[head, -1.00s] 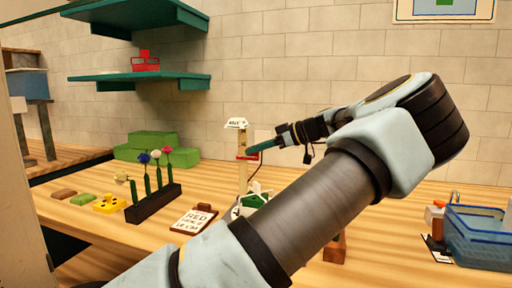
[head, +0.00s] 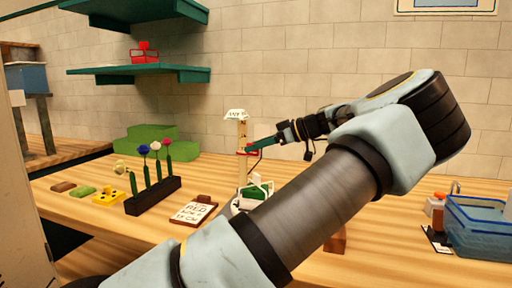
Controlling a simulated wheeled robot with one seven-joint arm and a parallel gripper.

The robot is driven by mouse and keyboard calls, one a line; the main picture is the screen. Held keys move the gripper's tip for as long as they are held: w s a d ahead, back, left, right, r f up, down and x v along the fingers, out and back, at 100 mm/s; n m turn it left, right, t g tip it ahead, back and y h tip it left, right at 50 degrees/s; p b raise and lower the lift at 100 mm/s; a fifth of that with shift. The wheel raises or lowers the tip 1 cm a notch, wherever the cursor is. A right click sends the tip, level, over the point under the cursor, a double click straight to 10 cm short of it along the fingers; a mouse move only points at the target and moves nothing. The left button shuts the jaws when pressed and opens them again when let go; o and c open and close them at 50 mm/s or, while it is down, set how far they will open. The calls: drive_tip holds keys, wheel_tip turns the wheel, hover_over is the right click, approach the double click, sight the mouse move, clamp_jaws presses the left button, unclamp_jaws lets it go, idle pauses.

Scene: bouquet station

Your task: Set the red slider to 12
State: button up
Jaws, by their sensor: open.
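A pale upright post (head: 242,134) with a white labelled cap stands on the bench near the middle of the head view. The red slider (head: 242,152) sits partway up this post. My gripper (head: 251,148) reaches in from the right, with its green fingertips at the slider's height. The jaws are open. The fingertips overlap the slider's right side in the picture, and I cannot tell whether they touch it. The scale marks on the post are too small to read. A card on a brown clipboard (head: 194,212) reads "RED" on top; its lower lines are blurred.
A dark rack (head: 153,197) with several flowers stands left of the clipboard. A green and white object (head: 256,191) is at the post's foot, partly behind my arm. Green stepped blocks (head: 150,143) stand at the back. A blue clear bin (head: 480,228) is at the right.

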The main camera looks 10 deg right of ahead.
drive_tip(key=b+v, duration=0.1)
drive_tip(key=v, duration=0.9)
drive_tip(key=shift+d+b, duration=0.25)
drive_tip(key=shift+b, duration=0.15)
drive_tip(key=shift+r, duration=0.15)
